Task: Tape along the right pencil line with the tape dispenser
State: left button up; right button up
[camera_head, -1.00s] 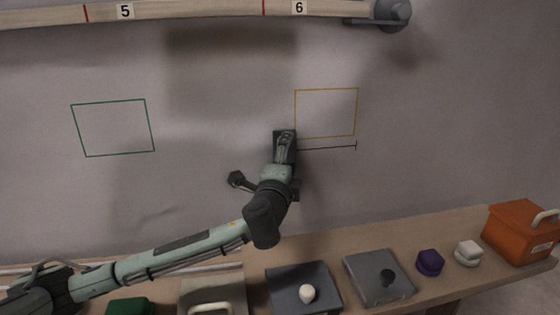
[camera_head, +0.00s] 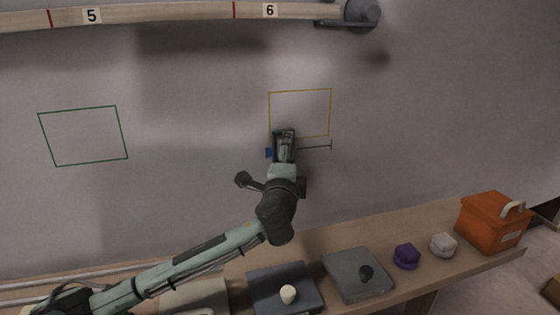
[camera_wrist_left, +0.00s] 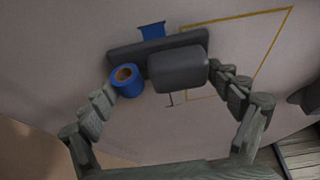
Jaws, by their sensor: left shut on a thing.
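My left gripper (camera_head: 284,146) is shut on the tape dispenser, held against the wall. In the left wrist view the dispenser's grey body (camera_wrist_left: 178,68) sits between the fingers, with a blue tape roll (camera_wrist_left: 127,80) at its side. A short piece of blue tape (camera_head: 268,153) shows on the wall just left of the gripper; it also shows in the left wrist view (camera_wrist_left: 152,31). The right pencil line (camera_head: 318,147) runs right from the dispenser under the yellow outline and ends in a small tick. Its left part is hidden. My right gripper is out of view.
A yellow outline (camera_head: 300,90) and a green outline (camera_head: 83,109) are on the wall. A numbered rail (camera_head: 180,12) runs above. Below, a bench (camera_head: 320,240) holds grey boxes, purple and white knobs, and an orange box (camera_head: 490,222). The wall to the right is clear.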

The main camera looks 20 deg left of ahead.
pick_arm(q)
jog(key=shift+w+d, duration=0.45)
jog(key=shift+d, duration=0.25)
jog(key=shift+w+d, duration=0.45)
jog(key=shift+d, duration=0.2)
jog(key=shift+w+d+b, duration=0.15)
jog(key=shift+w+d, duration=0.4)
jog(key=shift+d, duration=0.25)
jog(key=shift+w+d+b, duration=0.1)
jog(key=shift+w+d, duration=0.45)
jog(key=shift+d, duration=0.25)
jog(key=shift+w+d+b, duration=0.15)
jog(key=shift+w+d, duration=0.4)
jog(key=shift+d, duration=0.25)
jog(key=shift+w+d+b, duration=0.45)
jog(key=shift+w+d, duration=0.35)
jog(key=shift+d, duration=0.4)
jog(key=shift+w+d+b, duration=0.5)
jog(key=shift+w+d, duration=0.35)
jog(key=shift+d, duration=0.35)
jog(key=shift+w+d+b, duration=0.45)
jog(key=shift+w+d, duration=0.35)
jog(key=shift+d, duration=0.4)
jog(key=o, duration=0.5)
jog(key=c, duration=0.5)
jog(key=shift+s+d, duration=0.1)
jog(key=shift+s+d, duration=0.3)
jog(key=shift+s, duration=0.1)
jog(key=shift+p, duration=0.3)
